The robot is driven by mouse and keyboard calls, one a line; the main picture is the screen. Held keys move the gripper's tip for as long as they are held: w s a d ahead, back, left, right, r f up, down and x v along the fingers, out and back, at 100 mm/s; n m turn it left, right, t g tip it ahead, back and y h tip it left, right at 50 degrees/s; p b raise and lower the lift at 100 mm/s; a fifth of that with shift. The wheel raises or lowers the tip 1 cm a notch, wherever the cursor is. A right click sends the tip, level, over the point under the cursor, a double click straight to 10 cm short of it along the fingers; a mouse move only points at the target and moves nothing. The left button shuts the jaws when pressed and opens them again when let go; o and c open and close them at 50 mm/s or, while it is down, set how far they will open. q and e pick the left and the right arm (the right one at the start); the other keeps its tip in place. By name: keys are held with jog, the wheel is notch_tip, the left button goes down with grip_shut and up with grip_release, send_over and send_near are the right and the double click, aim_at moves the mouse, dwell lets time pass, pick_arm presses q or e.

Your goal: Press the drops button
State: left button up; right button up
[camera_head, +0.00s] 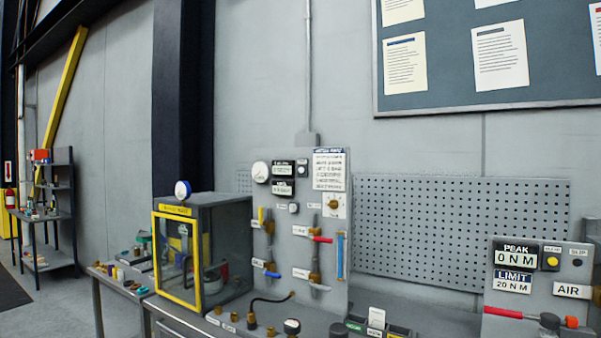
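No button with a readable "drops" label shows. On the grey test panel (327,270) there is a small pale round button (293,208) below two black digital displays (283,178), with a label too small to read. Another small dark-plated control (302,168) sits right of the displays. A brass-coloured knob (333,204) is on a white plate further right. On the far right panel (540,290) a yellow button (551,262) and a dark button (577,262) sit beside the PEAK display (515,256). Neither of my grippers is in view.
A yellow-framed clear cabinet (202,260) stands on the bench left of the test panel. Red and blue handles, a black hose (270,300) and small fittings are at the panel's front. A pegboard (455,230) stands behind.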

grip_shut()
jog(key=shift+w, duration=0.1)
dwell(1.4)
